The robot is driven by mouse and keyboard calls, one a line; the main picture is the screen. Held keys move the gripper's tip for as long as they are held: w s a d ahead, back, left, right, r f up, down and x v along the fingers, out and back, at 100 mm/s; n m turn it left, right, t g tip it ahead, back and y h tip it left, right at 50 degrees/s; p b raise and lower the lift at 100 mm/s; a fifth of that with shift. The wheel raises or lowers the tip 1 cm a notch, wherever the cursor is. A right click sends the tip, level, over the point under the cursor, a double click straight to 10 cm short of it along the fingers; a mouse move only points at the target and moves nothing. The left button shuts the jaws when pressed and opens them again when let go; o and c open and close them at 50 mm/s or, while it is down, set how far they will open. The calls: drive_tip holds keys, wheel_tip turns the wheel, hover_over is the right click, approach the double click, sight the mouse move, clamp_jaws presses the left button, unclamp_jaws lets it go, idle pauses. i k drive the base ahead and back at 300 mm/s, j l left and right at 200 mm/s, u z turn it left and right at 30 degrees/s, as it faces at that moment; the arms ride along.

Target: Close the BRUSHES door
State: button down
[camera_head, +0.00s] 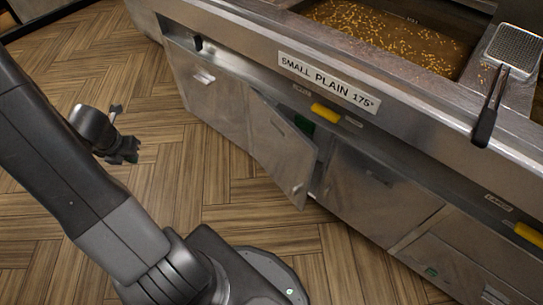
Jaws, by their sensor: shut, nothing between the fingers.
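One steel cabinet door (280,153) under the fryer counter stands partly open. Its free right edge swings out toward the floor, and a dark gap with something green inside shows behind it. I cannot read BRUSHES on any door; the small labels are too blurred. My gripper (130,154) is over the wooden floor at the left, shut and empty. It is left of the open door, well apart from it and touching nothing.
The neighbouring left door (212,100) and right door (372,192) look shut. Above is the counter front with a SMALL PLAIN 175° sign (328,82) and a yellow handle (325,112). A basket handle (486,122) overhangs at right. The wooden floor (165,185) between gripper and door is clear.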

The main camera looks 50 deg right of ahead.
sight(287, 155)
drive_tip(key=k+z, duration=0.15)
drive_tip(key=z, duration=1.7)
